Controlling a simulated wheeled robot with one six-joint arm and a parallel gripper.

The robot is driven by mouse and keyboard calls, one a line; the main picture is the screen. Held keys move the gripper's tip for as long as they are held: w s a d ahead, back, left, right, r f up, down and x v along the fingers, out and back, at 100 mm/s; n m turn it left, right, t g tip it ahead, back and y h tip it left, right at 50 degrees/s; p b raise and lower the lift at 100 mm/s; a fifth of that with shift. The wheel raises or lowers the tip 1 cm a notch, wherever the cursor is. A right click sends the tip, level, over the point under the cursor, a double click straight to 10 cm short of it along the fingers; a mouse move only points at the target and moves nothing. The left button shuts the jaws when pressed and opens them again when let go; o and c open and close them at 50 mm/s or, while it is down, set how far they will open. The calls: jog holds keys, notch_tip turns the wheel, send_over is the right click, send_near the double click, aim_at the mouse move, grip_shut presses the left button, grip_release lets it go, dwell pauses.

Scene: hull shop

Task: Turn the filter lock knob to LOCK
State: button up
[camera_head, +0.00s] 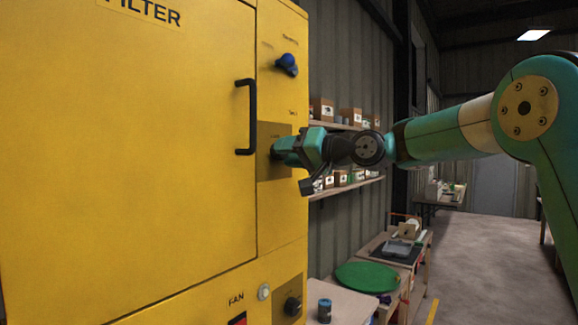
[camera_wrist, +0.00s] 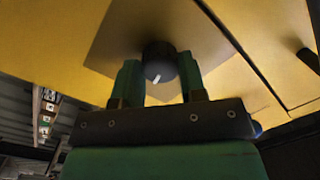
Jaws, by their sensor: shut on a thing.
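The filter lock knob (camera_wrist: 158,66) is a dark round knob with a white pointer mark, on a brownish square plate (camera_wrist: 112,42) on the yellow cabinet. In the wrist view my gripper (camera_wrist: 160,78) has one green finger on each side of the knob and is shut on it. The pointer mark slants toward the lower left in that view. In the head view my gripper (camera_head: 280,150) reaches the plate (camera_head: 270,172) from the right and hides the knob. The small lettering above it is too small to read surely.
The yellow filter cabinet (camera_head: 130,150) has a black door handle (camera_head: 250,117) just left of the plate. Shelves with boxes (camera_head: 350,117) and tables stand behind; the floor at right is open.

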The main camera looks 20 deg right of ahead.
jog(key=n+b, duration=0.1)
jog(key=b, duration=0.1)
jog(key=n+b, duration=0.2)
jog(key=shift+f+n, duration=0.3)
jog(key=shift+r+n+h+b, duration=0.15)
jog(key=shift+n+h+b, duration=0.25)
jog(key=shift+n+b, duration=1.9)
jog(key=shift+r+n+h+b, duration=0.15)
jog(key=shift+n+h+b, duration=0.25)
jog(key=shift+n+b, duration=1.85)
jog(key=shift+d+n+p, duration=0.1)
jog(key=shift+n+p, duration=0.45)
jog(key=shift+n, duration=0.2)
jog(key=o, duration=0.9)
jog(key=shift+o, duration=0.2)
